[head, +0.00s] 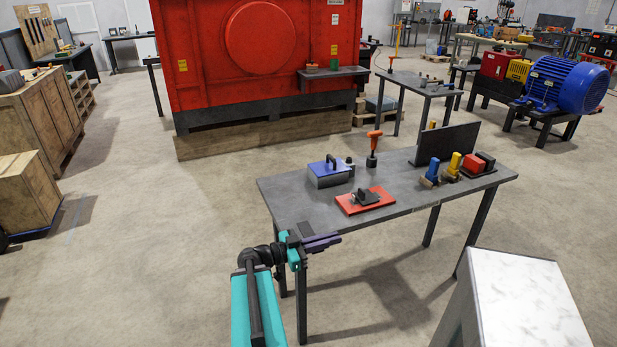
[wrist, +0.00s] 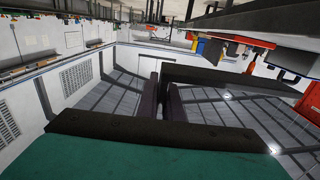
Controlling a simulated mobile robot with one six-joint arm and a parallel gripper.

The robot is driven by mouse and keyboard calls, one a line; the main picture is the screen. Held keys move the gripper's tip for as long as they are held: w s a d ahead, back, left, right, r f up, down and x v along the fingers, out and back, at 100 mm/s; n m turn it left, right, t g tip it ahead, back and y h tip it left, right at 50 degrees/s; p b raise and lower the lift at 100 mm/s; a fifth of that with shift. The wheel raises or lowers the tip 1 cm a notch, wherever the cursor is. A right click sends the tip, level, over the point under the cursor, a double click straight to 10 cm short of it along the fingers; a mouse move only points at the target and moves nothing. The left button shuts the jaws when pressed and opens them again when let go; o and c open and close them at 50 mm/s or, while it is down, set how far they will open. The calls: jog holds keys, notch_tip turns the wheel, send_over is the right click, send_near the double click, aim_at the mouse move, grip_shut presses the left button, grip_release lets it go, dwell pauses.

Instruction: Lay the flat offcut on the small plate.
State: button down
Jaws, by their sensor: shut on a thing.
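My gripper (head: 322,241) has purple fingers and is at the near left corner of the grey table, out past its edge. Its fingers show close together in the wrist view (wrist: 161,98). I cannot tell for sure that this is the small plate.
On the table (head: 300,205) stand a blue-topped box (head: 328,175), an orange-handled tool (head: 374,145), an upright dark panel (head: 447,146) and blue, yellow and red items at the right. A pale-topped block (head: 520,300) stands in front. The table's left end is mostly clear.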

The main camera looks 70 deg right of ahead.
jog(key=w+a+r+n+t+h, duration=0.15)
jog(key=w+a+n+t, duration=0.35)
jog(key=w, duration=0.8)
jog(key=w+a+n+t+h, duration=0.1)
jog(key=w+a+t+h, duration=0.15)
jog(key=w+a, duration=0.75)
jog(key=w+a+r+n+t+h, duration=0.1)
jog(key=w+a+n+t+h, duration=0.2)
jog(key=w, duration=1.2)
jog(key=w+a+r+n+t+y, duration=0.1)
jog(key=w+a+n+t, duration=0.2)
jog(key=a, duration=1)
jog(key=w+a+r+n+t+y, duration=0.1)
jog(key=w+a+n+t, duration=0.2)
jog(key=w+a+t, duration=0.4)
jog(key=w+a+r+n+t+y, duration=0.1)
jog(key=w+a+t, duration=0.4)
jog(key=a, duration=1.5)
jog(key=shift+w+a+n+y, duration=0.15)
jog(key=shift+w+n+y, duration=0.35)
jog(key=shift+w+n, duration=0.8)
jog(key=shift+w+m, duration=0.15)
jog(key=shift+m, duration=0.15)
